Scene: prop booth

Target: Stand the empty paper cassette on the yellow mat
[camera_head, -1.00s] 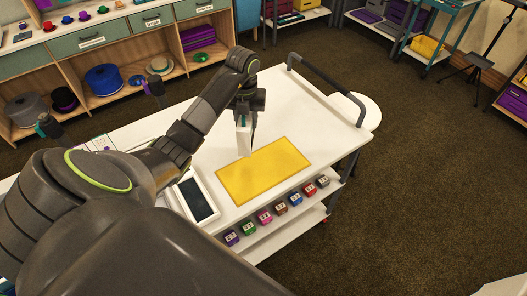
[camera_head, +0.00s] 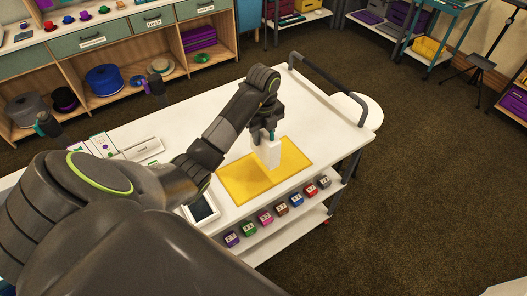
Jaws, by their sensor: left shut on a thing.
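A white box-shaped piece, seemingly the paper cassette (camera_head: 270,154), is upright over the yellow mat (camera_head: 240,182). My left gripper (camera_head: 268,136) is above it and shut on its top end. The cassette's lower end appears at or just above the mat; I cannot tell whether it touches. The mat lies flat on the white cart top. My right gripper is not in view.
A tablet-like device (camera_head: 201,207) lies left of the mat, partly behind my arm. A white case (camera_head: 143,149) is farther back on the cart (camera_head: 215,108). Several coloured blocks (camera_head: 266,218) line the shelf below the front edge. A dark handle (camera_head: 330,86) rises at the right end.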

